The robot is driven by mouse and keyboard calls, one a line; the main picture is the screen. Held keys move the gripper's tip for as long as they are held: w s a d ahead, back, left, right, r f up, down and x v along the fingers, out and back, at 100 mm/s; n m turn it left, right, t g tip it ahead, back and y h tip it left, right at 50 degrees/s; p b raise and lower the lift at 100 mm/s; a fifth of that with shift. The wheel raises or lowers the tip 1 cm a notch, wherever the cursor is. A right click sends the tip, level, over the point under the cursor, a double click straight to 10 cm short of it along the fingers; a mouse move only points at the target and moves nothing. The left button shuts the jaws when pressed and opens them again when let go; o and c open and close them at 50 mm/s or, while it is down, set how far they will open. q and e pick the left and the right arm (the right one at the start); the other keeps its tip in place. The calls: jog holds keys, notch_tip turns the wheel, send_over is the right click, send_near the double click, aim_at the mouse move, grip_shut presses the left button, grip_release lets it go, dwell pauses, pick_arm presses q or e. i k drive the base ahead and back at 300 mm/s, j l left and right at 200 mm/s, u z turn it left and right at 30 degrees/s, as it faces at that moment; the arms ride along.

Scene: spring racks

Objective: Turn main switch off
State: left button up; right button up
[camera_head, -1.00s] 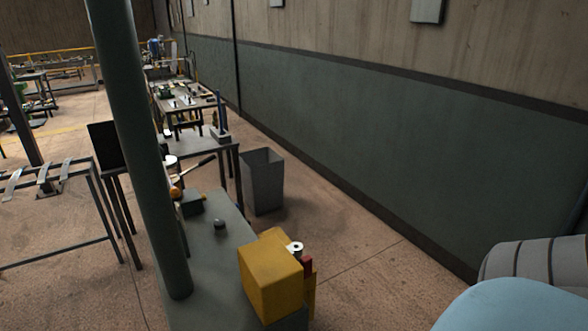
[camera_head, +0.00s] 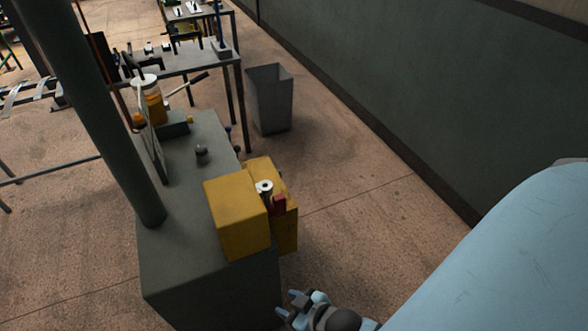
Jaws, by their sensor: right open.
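A yellow box (camera_head: 237,220) sits at the near end of the grey bench. Beside it, on the bench's right side, is a second yellow housing (camera_head: 288,230). It carries a white-and-grey round part (camera_head: 264,187) and a red part (camera_head: 279,204), which looks like the switch; its position is too small to tell. My right gripper (camera_head: 289,302) is at the bottom edge, below and in front of the yellow housing. It is open, empty and apart from the housing. My left gripper is not in view.
A green column (camera_head: 95,110) rises at the left of the grey bench (camera_head: 185,245). A dark knob (camera_head: 202,154) stands on the bench. A grey bin (camera_head: 270,100) stands behind.

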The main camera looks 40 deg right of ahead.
aim_at(277, 207)
jog(key=k+l+u, duration=0.2)
jog(key=l, duration=0.3)
jog(key=l+u, duration=0.25)
jog(key=l, duration=0.3)
jog(key=i+l+z, duration=0.1)
jog(key=l, duration=0.2)
jog(key=i+l+z, duration=0.1)
jog(key=l, duration=0.2)
jog(key=i+l, duration=0.1)
jog(key=l, duration=0.15)
jog(key=l+u, duration=0.25)
jog(key=l, duration=0.25)
jog(key=k+l+u, duration=0.2)
jog(key=l, duration=0.35)
jog(key=i, duration=0.1)
